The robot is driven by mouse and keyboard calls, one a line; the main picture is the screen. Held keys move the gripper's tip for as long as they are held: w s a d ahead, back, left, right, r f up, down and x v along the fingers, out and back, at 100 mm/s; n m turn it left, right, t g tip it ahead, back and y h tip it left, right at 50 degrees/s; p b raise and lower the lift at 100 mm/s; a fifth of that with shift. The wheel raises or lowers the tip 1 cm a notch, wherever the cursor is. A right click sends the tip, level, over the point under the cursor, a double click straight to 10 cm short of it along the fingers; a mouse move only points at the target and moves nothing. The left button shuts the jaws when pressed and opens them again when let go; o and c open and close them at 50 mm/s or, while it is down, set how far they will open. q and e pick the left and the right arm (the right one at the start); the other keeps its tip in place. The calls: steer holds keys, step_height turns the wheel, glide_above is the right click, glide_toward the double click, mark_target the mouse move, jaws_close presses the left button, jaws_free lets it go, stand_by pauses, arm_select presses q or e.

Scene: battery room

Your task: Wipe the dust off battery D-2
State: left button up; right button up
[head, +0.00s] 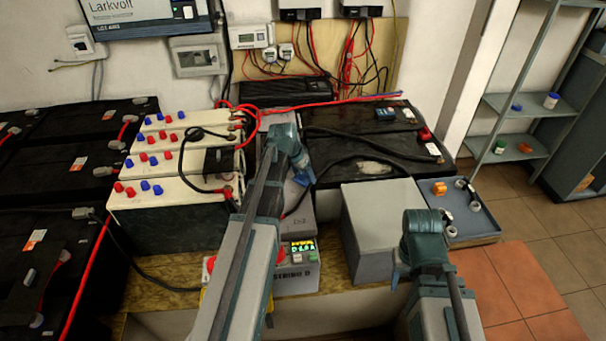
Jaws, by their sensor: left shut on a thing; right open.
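Battery D-2 is a grey block (301,212) in the middle of the bench, with its label on the front; my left arm hides much of its left side. My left gripper (301,178) is over its top, shut on a small blue thing (303,180) that looks like a cloth. I cannot tell whether the blue thing touches the battery, and no dust can be made out on the part I see. My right gripper (398,277) is open, in front of a plain grey box (382,215).
White-topped batteries (168,190) with red and blue caps stand to the left. A black battery (345,135) with a pale patch and cables lies behind right.

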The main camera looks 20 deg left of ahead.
arm_select(q)
steer(key=shift+r+p, duration=1.6)
steer(key=shift+r, duration=0.4)
step_height(320, 180, up, 3)
steer(key=p, duration=0.3)
steer(key=shift+r, duration=0.1)
